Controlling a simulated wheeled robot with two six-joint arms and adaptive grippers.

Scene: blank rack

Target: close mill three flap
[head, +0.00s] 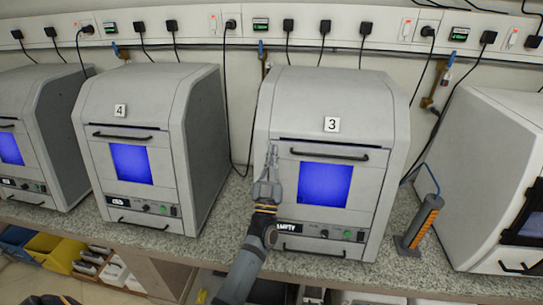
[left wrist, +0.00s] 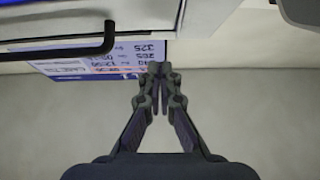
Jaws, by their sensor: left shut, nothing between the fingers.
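Mill three (head: 335,105) is the grey box with the "3" label in the middle of the head view. Its front flap (head: 371,178) has a blue window (head: 325,185) and a dark bar handle (head: 330,154). The flap looks upright and about flush with the front, with a thin dark line along its top; a small gap cannot be ruled out. My left gripper (head: 272,152) is in front of the flap's left edge, pointing up, shut and empty. In the left wrist view its fingertips (left wrist: 159,68) meet beside a dark bar handle (left wrist: 60,46). Contact cannot be told. My right gripper is not in view.
Mill four (head: 150,90) stands to the left and another grey machine (head: 485,150) to the right. An orange and grey upright stand (head: 425,218) is right of mill three on the speckled bench (head: 218,222). Black cables hang behind. In the wrist view, a printed blue-white panel (left wrist: 100,62) lies behind the handle.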

